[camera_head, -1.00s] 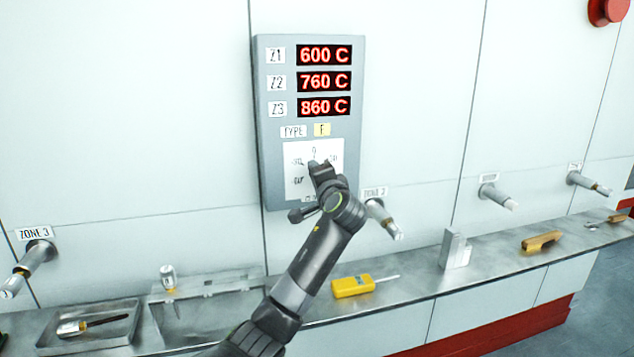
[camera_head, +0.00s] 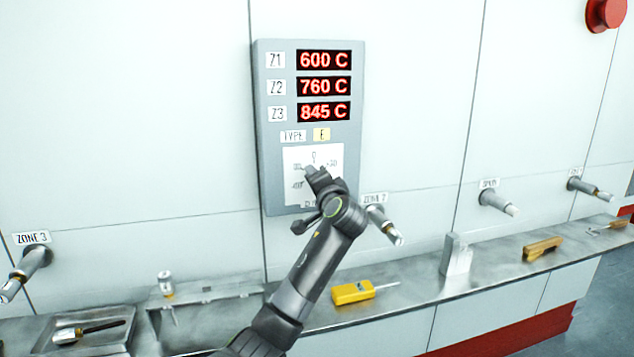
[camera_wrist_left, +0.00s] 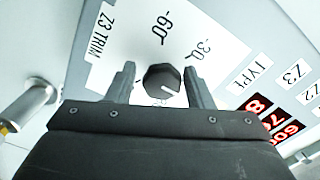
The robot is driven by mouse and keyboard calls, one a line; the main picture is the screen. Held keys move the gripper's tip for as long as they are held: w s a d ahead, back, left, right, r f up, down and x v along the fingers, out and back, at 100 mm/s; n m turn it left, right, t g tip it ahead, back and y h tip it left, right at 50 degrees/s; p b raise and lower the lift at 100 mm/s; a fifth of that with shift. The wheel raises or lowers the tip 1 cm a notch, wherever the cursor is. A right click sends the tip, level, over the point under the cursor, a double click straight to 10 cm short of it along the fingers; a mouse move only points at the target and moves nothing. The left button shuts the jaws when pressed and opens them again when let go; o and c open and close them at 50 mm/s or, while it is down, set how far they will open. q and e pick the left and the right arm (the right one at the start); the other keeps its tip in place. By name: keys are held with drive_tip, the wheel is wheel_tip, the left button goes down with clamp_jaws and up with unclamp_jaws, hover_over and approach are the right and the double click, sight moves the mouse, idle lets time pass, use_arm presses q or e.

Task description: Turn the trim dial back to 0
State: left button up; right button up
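The trim dial (camera_wrist_left: 162,79) is a dark faceted knob with a white pointer line, on a white plate marked "Z3 TRIM" (camera_wrist_left: 100,33). In the wrist view its pointer aims to the lower right, past the -30 mark; the 0 mark is hidden there. My left gripper (camera_wrist_left: 160,76) has one finger on each side of the dial, with a narrow gap at the left finger and the right finger very close. In the head view my left gripper (camera_head: 318,178) covers the dial. The Z3 display (camera_head: 324,112) reads 845 C. My right gripper is out of view.
The grey control panel (camera_head: 262,130) is on a pale wall. Metal stubs (camera_head: 380,222) stick out beside it. The ledge below holds a yellow meter (camera_head: 352,291), a metal block (camera_head: 456,256), a wooden brush (camera_head: 542,248) and a tray (camera_head: 120,340).

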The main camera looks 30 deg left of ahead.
use_arm(q)
drive_tip(key=shift+o, duration=1)
drive_tip(key=shift+r, duration=0.1)
drive_tip(key=shift+d, duration=0.1)
drive_tip(key=b+v, duration=0.3)
drive_tip(key=v, duration=1.4)
drive_tip(key=shift+b, duration=0.35)
drive_tip(key=shift+s+d, duration=0.1)
